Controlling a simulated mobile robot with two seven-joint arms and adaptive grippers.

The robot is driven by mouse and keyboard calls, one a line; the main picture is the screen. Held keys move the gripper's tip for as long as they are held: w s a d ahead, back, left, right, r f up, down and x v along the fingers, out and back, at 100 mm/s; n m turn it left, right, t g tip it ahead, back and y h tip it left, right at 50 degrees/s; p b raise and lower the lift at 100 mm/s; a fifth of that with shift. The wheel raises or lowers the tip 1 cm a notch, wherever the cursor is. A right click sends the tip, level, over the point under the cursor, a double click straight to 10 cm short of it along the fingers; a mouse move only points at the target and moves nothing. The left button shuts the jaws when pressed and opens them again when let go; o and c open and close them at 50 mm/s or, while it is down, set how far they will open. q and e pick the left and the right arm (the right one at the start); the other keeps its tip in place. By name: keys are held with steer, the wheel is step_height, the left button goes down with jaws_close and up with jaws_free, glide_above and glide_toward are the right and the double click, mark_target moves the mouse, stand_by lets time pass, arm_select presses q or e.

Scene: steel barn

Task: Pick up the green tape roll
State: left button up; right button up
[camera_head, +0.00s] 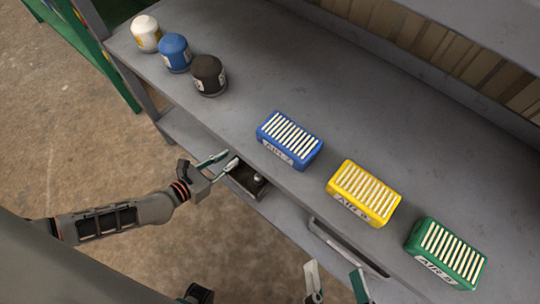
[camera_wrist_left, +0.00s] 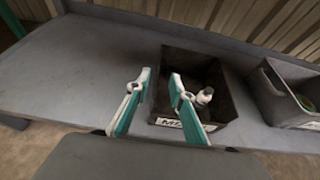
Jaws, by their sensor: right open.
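A thin green curved rim (camera_wrist_left: 309,125), which looks like part of the green tape roll, shows inside the right-hand grey bin (camera_wrist_left: 275,98) at the edge of the left wrist view. Most of it is cut off, and I cannot see it in the head view. My left gripper (camera_head: 225,164) is open and empty at the bench's front edge. In the left wrist view its fingers (camera_wrist_left: 158,83) are apart in front of the dark bin, left of the green rim. My right gripper (camera_head: 334,284) is open and empty at the bottom of the head view.
Blue (camera_head: 290,140), yellow (camera_head: 363,193) and green (camera_head: 445,252) filter boxes and three canisters (camera_head: 175,53) stand on the bench top (camera_head: 310,75) above.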

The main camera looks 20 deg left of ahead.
arm_select(q)
steer(key=b+x, duration=0.1)
steer(key=x, duration=0.2)
steer(key=shift+w+f, duration=0.1)
steer(key=b+x, duration=0.1)
steer(key=x, duration=0.3)
steer(key=shift+w+f, duration=0.1)
steer(key=shift+w, duration=0.3)
arm_select(e)
steer(key=m, duration=0.1)
steer(key=a+m, duration=0.1)
steer(key=shift+a+m, duration=0.3)
steer(key=shift+m, duration=0.1)
arm_select(q)
steer(key=shift+d, duration=0.1)
jaws_close()
